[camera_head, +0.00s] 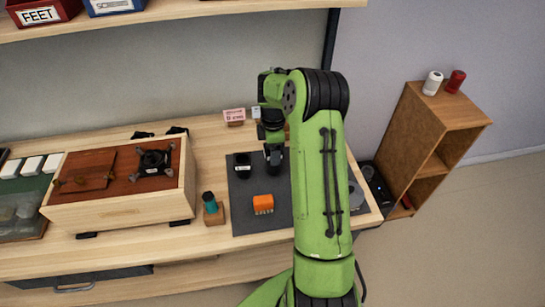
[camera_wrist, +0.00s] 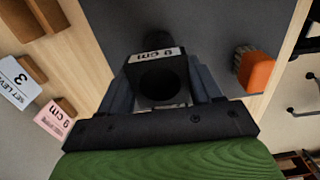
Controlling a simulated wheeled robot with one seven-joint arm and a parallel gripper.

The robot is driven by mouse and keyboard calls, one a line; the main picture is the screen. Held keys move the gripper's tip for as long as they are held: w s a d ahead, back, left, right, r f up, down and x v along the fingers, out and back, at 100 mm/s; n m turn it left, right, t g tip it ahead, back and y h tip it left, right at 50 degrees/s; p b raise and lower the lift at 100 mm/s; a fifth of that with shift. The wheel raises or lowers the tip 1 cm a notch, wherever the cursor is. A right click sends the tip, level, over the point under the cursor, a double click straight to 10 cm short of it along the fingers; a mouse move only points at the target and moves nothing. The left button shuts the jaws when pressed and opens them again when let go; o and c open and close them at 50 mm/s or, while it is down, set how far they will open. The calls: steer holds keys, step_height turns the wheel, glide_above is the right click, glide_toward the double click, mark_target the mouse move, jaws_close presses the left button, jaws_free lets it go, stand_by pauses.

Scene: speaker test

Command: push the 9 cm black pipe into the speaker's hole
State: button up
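The black pipe (camera_wrist: 139,80) with a white "9 cm" label stands between my two fingers in the wrist view, its round opening facing the camera. My gripper (camera_head: 274,168) is low over the right part of the dark mat. Its fingers lie against both sides of the pipe and look shut on it. Whether the pipe touches the mat I cannot tell. The speaker appears to be the pale wooden box (camera_head: 120,212) with a red-brown top, at left. No empty hole shows clearly.
Another black piece (camera_head: 242,163) stands on the mat (camera_head: 241,217), left of my gripper. An orange block (camera_head: 263,204) is in front. A teal cylinder (camera_head: 209,202) in a wooden stand is beside the box. A pink "9 cm" card (camera_head: 234,116) stands behind. A shelf overhangs the back.

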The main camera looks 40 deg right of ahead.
steer(key=c, duration=0.4)
steer(key=shift+o, duration=0.2)
step_height(320, 180, up, 5)
steer(key=p, duration=0.4)
steer(key=shift+r, duration=0.15)
